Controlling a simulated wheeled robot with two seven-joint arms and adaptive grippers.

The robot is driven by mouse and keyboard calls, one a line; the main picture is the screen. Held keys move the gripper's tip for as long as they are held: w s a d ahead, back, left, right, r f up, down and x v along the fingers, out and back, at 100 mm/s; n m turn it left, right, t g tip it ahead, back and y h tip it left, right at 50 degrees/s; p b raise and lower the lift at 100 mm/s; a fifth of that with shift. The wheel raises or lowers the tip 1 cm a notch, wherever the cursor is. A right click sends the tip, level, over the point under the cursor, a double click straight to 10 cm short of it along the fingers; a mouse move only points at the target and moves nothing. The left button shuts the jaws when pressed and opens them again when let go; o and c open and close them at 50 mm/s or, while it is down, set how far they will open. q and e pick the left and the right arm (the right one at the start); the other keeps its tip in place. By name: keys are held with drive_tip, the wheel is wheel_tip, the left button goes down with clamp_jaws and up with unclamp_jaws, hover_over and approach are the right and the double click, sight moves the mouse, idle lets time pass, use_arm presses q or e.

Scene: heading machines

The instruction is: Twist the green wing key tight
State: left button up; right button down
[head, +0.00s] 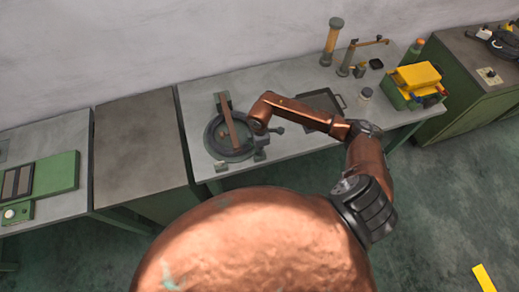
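A dark round machine fixture (216,150) with a brown bar (228,122) across it sits on the grey workbench. I cannot make out a green wing key on it; the key may be hidden by my arm or too small to tell. My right arm reaches in from the right over the bench. My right gripper (262,129) is at the right edge of the round fixture, very close to it. Whether it touches, and whether its fingers are open or shut, is too small to tell. My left gripper is out of view.
A black tray (322,99) lies behind my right forearm. A small jar (366,94), a yellow-and-green toolbox (415,82) and a tall cylinder (332,40) stand to the right. A bare dark bench (140,140) is at left, with a green case (55,175) farther left.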

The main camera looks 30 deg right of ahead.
drive_tip(key=shift+w+r, duration=0.1)
drive_tip(key=c, duration=2.2)
unclamp_jaws()
drive_tip(key=shift+o, duration=0.2)
wheel_tip(320, 180, up, 12)
